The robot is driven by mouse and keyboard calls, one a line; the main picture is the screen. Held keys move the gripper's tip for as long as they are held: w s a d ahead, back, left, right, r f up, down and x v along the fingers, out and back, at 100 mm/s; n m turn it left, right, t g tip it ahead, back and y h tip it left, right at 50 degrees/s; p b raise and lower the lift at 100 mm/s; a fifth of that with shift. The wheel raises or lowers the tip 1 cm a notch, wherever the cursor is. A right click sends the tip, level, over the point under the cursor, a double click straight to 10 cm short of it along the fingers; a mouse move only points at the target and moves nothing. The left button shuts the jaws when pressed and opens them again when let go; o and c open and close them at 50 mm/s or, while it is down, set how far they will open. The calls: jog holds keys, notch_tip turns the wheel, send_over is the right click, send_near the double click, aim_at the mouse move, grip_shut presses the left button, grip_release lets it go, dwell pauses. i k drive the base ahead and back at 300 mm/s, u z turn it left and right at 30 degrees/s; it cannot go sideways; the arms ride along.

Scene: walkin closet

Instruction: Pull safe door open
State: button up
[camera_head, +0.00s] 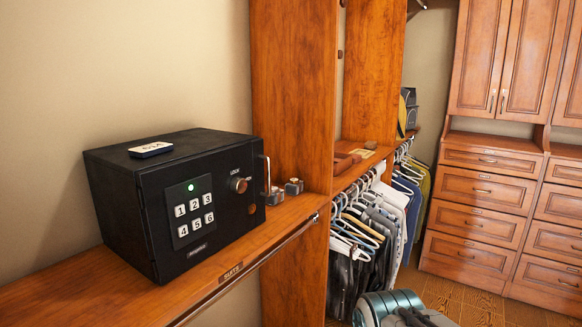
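The black safe (170,200) stands on a wooden shelf at the left. Its door (219,228) looks shut, flush with the front. The door carries a keypad (190,210) with white number buttons and a lit green light. To its right are a round copper-coloured lock knob (239,185) and an upright metal handle (266,175) near the door's right edge. My gripper is not in view. A teal and grey rounded part at the bottom, right of centre, looks like my arm, well apart from the safe.
A small tag (150,149) lies on the safe. Small metal items (293,187) stand on the shelf (115,298) right of the handle, beside an upright wooden panel (290,90). A rail (255,262) runs along the shelf front. Clothes (375,225) hang to the right.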

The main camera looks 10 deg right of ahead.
aim_at(161, 188)
jog(key=u, duration=0.05)
jog(key=i, duration=0.85)
jog(key=u, duration=0.4)
